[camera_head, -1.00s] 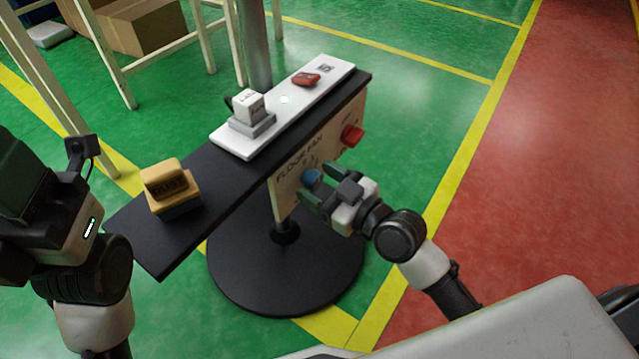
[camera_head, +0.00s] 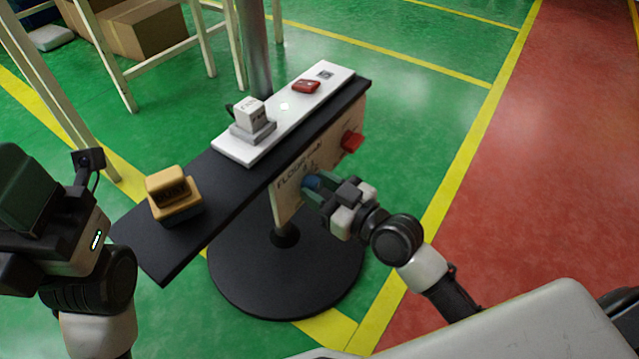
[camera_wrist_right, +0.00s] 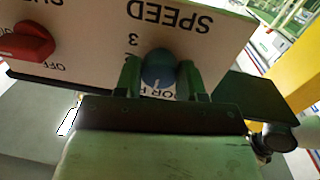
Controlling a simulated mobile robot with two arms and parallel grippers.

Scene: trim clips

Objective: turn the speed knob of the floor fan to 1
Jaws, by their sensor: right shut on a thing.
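The blue speed knob (camera_head: 311,181) is on the front of the pale panel (camera_head: 287,192) marked FLOOR FAN, under the black shelf. My right gripper (camera_head: 316,186) is at the panel with its fingers around the knob. In the right wrist view the blue knob (camera_wrist_right: 158,68) sits between the two green fingers of my right gripper (camera_wrist_right: 160,75), which is shut on it. The word SPEED and the digit 3 show upside down there; the knob's pointer is hard to read. My left gripper (camera_head: 22,200) is at the left edge, its fingertips not clearly seen.
A red knob (camera_head: 352,141) is on the same panel, with an OFF mark in the wrist view (camera_wrist_right: 27,42). On the black shelf (camera_head: 222,183) are a yellow block (camera_head: 172,196) and a white board (camera_head: 318,91) with a white cube switch (camera_head: 251,116) and a red rocker (camera_head: 306,86).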

